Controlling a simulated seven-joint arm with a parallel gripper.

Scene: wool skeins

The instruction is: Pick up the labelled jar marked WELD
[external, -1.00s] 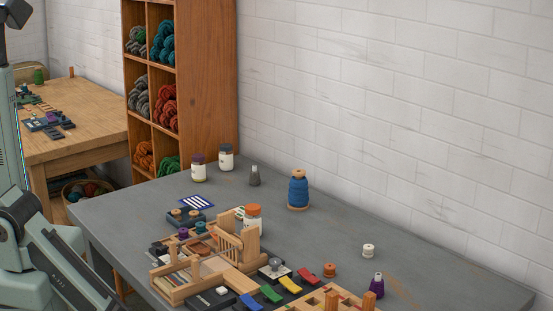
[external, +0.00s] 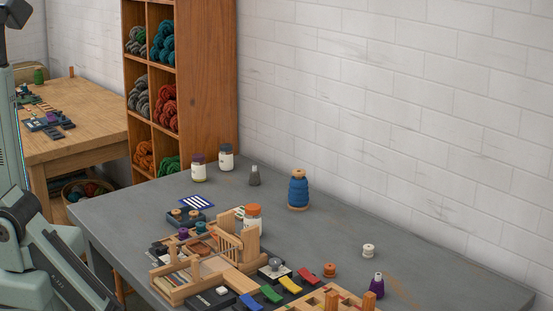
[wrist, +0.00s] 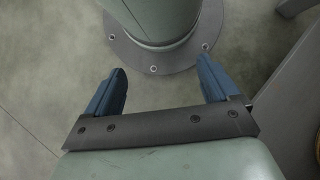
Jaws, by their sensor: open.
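Three labelled jars stand upright on the grey table. One with a dark purple lid (external: 198,170) and one with a dark lid (external: 226,159) are near the back left corner. One with an orange lid (external: 252,216) is behind the wooden rack, which partly hides it. The lettering is too small to read, so I cannot tell which is marked WELD. My gripper (wrist: 163,75) is open and empty in the wrist view, with its two blue fingers wide apart above the floor and my base. The external view does not show it, and no jar shows in the wrist view.
A wooden rack (external: 226,245) and several small items crowd the table's front middle. A blue spool (external: 298,190) and a grey weight-like piece (external: 255,177) stand behind. A white spool (external: 368,251) and a purple bottle (external: 376,286) are at right. The table's left side is mostly clear.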

